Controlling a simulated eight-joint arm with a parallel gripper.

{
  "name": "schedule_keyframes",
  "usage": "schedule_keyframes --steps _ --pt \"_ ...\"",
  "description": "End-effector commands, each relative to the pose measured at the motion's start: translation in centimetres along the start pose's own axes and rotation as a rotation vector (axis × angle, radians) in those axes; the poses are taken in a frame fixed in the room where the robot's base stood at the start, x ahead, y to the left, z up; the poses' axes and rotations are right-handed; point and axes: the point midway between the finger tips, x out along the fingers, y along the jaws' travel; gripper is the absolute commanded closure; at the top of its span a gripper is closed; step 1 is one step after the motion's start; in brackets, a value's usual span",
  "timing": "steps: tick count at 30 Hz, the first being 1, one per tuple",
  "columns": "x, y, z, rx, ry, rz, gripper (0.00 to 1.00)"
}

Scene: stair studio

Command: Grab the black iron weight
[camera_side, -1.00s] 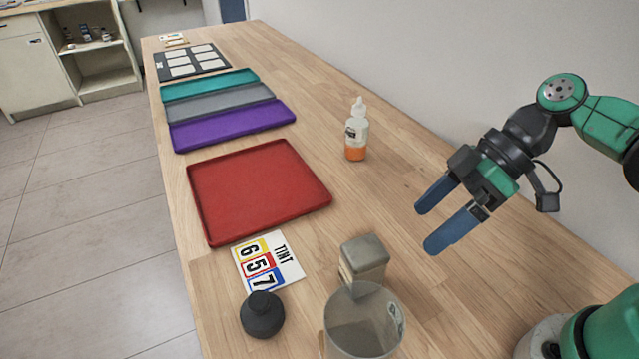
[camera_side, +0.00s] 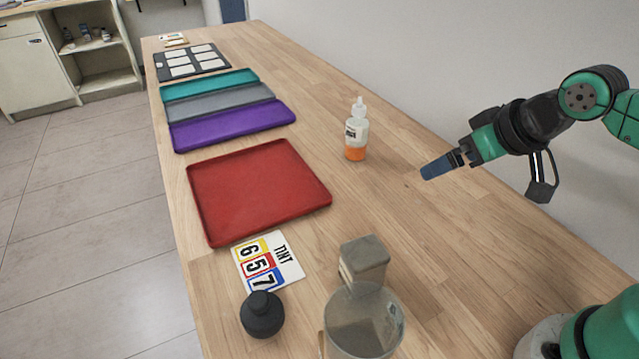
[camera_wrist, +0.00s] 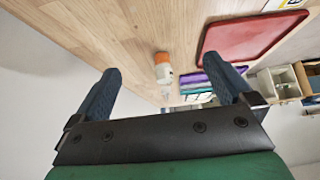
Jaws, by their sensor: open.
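The black iron weight (camera_side: 262,314) is a round dark body with a small knob on top. It stands upright at the near left of the table in the side view, just below the number card. My gripper (camera_side: 428,173) is well away from it, above the right part of the table, and it holds nothing. In the wrist view my gripper's two blue fingers (camera_wrist: 170,88) are spread wide apart with nothing held between them. The weight does not show in the wrist view.
A clear beaker (camera_side: 364,322) and a grey metal block (camera_side: 363,262) stand right of the weight. Purple (camera_side: 232,127), grey and teal trays follow. The wall runs along the right.

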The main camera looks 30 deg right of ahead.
Motion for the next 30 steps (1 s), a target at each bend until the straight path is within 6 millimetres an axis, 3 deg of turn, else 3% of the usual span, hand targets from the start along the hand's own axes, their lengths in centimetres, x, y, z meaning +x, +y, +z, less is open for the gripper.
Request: schedule_keyframes --steps 5,8,9,20,23,30 --pt "0.0 0.0 0.0 0.000 0.000 0.000 0.00" --pt "0.0 0.0 0.0 0.000 -0.001 0.000 0.28" --pt "0.0 0.0 0.0 0.000 -0.001 0.000 0.32" --pt "0.2 -0.5 -0.2 -0.029 -0.020 -0.027 0.32" --pt "0.6 -1.9 -0.8 -0.108 -0.069 -0.101 0.32" --pt "3.0 -8.2 -2.4 -0.465 -0.181 -0.473 0.32"
